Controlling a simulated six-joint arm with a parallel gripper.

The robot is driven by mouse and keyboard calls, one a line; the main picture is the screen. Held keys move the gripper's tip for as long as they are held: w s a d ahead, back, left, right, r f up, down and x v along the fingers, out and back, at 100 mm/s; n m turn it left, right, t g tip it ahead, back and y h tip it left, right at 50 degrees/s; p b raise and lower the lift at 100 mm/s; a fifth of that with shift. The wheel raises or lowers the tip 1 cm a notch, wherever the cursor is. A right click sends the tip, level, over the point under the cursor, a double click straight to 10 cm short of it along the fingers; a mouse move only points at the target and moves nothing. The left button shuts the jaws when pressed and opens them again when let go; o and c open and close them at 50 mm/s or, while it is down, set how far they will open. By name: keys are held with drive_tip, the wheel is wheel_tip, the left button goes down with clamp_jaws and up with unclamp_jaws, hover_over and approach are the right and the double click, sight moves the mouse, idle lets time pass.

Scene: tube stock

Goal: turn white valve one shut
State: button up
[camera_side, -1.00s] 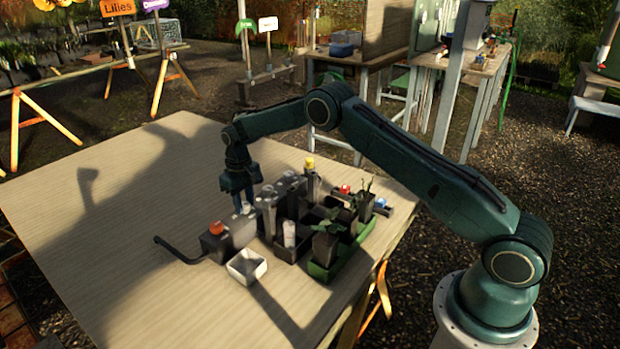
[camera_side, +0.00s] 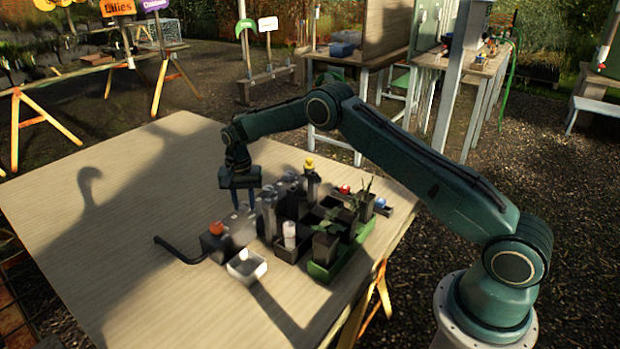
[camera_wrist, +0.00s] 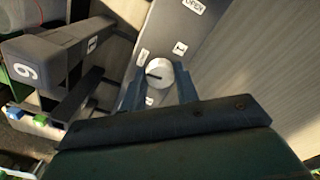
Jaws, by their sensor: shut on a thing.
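The white valve (camera_wrist: 160,77) is a round white knob with a dark pointer line on a grey panel (camera_wrist: 185,25), in the wrist view. The line points towards the left of the picture. Small white labels surround it, and one farther up reads OPEN. My gripper (camera_wrist: 158,92) is shut on the knob, one finger on each side. In the side view my gripper (camera_side: 244,205) points down over the grey box with an orange-red knob (camera_side: 217,228). The white valve cannot be made out there.
A white square tray (camera_side: 247,267) and a black bent pipe (camera_side: 178,250) lie close by. Grey posts and a green crate (camera_side: 322,270) with dark pots stand to the right. A numbered grey post (camera_wrist: 28,68) is at left in the wrist view. The table's left side is clear.

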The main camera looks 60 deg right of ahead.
sight(244, 204)
drive_tip(key=shift+r+m, duration=0.1)
drive_tip(key=shift+m, duration=0.5)
drive_tip(key=o, duration=1)
drive_tip(key=shift+r, duration=6.9)
drive_tip(key=shift+r, duration=0.1)
